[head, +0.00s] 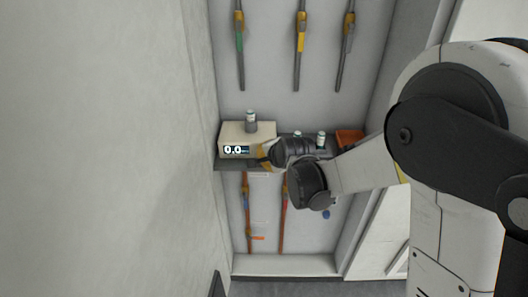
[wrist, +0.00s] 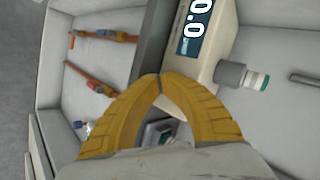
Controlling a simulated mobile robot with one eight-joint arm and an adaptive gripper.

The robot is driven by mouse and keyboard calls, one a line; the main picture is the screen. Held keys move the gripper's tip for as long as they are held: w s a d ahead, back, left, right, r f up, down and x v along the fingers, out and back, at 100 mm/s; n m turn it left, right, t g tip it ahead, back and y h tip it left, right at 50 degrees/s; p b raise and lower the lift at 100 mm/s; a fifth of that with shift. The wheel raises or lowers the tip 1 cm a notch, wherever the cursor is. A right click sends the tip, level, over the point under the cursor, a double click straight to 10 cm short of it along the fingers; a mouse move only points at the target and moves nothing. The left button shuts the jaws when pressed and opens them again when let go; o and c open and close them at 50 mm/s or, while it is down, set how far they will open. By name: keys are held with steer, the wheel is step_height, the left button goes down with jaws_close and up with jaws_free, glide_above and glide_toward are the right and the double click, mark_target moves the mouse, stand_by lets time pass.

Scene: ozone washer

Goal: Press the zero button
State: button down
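A beige instrument box (head: 235,132) sits on a narrow shelf in the head view. Its front display (head: 236,150) reads 0.0. In the wrist view the box (wrist: 208,66) is at upper right, with its display (wrist: 196,25) turned sideways. I cannot make out the zero button in either view; the gripper covers the right part of the front in the head view. My gripper (head: 262,157) is in front of the lower right of the box. In the wrist view my yellow fingers (wrist: 160,77) meet at their tips with nothing between them. I cannot tell whether they touch the box.
A capped vial (head: 251,122) stands on the box. Small vials (head: 320,140) and an orange tray (head: 349,137) are on the shelf (head: 228,165) to the right. Several pipes hang above, and orange-brown pipes (head: 246,210) run below. A plain wall (head: 110,150) fills the left.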

steer(key=shift+s, duration=0.7)
steer(key=shift+s, duration=0.1)
steer(key=s, duration=0.4)
steer(key=shift+s+a, duration=0.1)
steer(key=shift+s, duration=0.3)
stand_by(0.3)
steer(key=s+d+r+n+h, duration=0.1)
steer(key=s+d+r+n, duration=0.1)
steer(key=s+d, duration=0.4)
steer(key=s+d+r+n+g+h, duration=0.1)
steer(key=s+d+r+n, duration=0.2)
steer(key=s, duration=0.7)
steer(key=s+d+r+n+g+h, duration=0.1)
steer(key=s+d+r+n, duration=0.2)
steer(key=s+d+n, duration=0.3)
steer(key=s+d, duration=0.3)
steer(key=shift+d+r+h, duration=0.15)
steer(key=shift+h, duration=0.15)
